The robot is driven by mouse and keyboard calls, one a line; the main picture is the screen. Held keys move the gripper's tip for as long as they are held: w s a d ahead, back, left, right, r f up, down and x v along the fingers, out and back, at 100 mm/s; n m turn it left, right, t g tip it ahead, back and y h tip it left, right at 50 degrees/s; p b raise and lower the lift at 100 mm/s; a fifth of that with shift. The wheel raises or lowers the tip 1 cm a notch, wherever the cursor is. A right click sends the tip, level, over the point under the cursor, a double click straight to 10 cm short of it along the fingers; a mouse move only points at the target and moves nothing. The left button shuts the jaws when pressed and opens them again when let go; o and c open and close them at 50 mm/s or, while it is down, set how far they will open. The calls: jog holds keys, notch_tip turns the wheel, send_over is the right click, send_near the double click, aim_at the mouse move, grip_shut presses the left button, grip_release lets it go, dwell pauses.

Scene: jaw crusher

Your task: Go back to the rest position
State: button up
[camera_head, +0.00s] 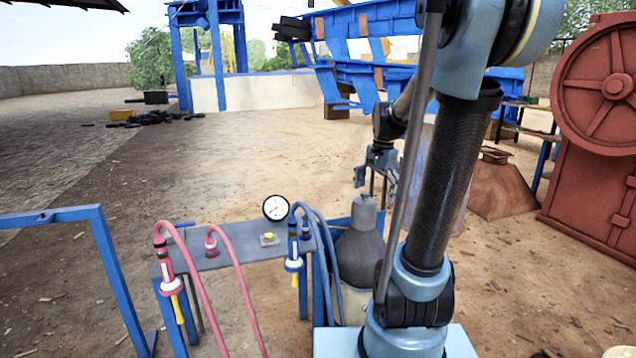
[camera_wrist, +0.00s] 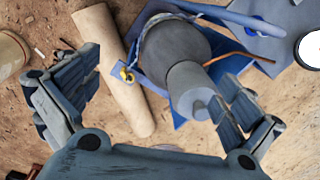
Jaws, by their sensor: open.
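My gripper (camera_head: 376,182) hangs from my arm in the middle of the head view, with its fingers pointing down. In the wrist view my gripper (camera_wrist: 162,75) has its two fingers spread wide apart, and nothing is clamped between them. A dark grey bottle-shaped tank (camera_head: 360,262) with a narrower neck stands below my gripper, partly behind my arm. The tank also shows in the wrist view (camera_wrist: 174,52), its pale neck close to the right finger. I cannot tell whether the finger touches it.
A small blue-legged table (camera_head: 225,256) carries a pressure gauge (camera_head: 276,207), with pink and blue hoses. A blue frame (camera_head: 107,245) stands at the left. A red machine with a wheel (camera_head: 612,88) stands at the right. Open dirt ground lies behind the table.

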jog(key=s+f+n+t, duration=0.1)
jog(key=s+f+n, duration=0.3)
jog(key=s, duration=0.6)
jog(key=s+f+n, duration=0.5)
jog(key=s+f, duration=0.1)
jog(key=s, duration=0.5)
jog(key=shift+s+d+f+n+t+h, duration=0.25)
jog(key=shift+f+n+t+h, duration=0.05)
jog(key=shift+f+t+h, duration=0.1)
